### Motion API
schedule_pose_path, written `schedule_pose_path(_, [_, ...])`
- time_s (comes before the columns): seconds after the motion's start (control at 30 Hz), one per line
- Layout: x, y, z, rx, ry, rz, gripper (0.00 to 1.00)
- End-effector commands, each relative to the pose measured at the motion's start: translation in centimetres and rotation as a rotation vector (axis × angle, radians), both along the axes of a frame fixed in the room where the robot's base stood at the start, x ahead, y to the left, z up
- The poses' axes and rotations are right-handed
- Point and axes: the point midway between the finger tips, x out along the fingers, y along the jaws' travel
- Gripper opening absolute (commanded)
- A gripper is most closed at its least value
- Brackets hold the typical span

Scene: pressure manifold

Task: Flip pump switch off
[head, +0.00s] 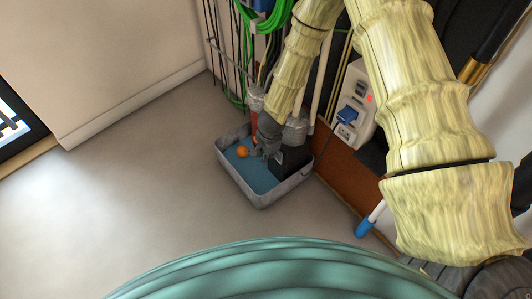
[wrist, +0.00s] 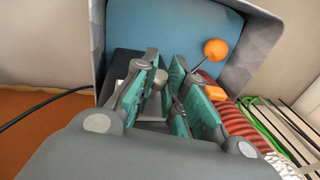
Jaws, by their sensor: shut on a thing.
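A black pump box (head: 292,160) sits in the right side of a grey basin with a blue interior; part of it also shows in the wrist view (wrist: 124,62). My gripper (head: 270,150) reaches down into the basin beside the box. In the wrist view its teal-padded fingers (wrist: 163,66) stand around a pale round knob (wrist: 162,77), which looks like the pump switch. The jaws are closed on it, though the contact is partly hidden by the fingers. The switch's on or off position cannot be told.
An orange ball (head: 243,152) on a thin rod is in the basin (head: 232,181), left of my gripper. A white panel (head: 353,85) with a red light and a blue plug stands at right. Green hoses and pipes line the wall. The floor at left is clear.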

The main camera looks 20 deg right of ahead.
Motion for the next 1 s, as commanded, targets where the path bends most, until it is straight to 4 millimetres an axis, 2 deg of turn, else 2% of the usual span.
schedule_pose_path(1.0, [-0.4, 0.8, -2.5, -0.547, -0.198, 0.004, 0.0])
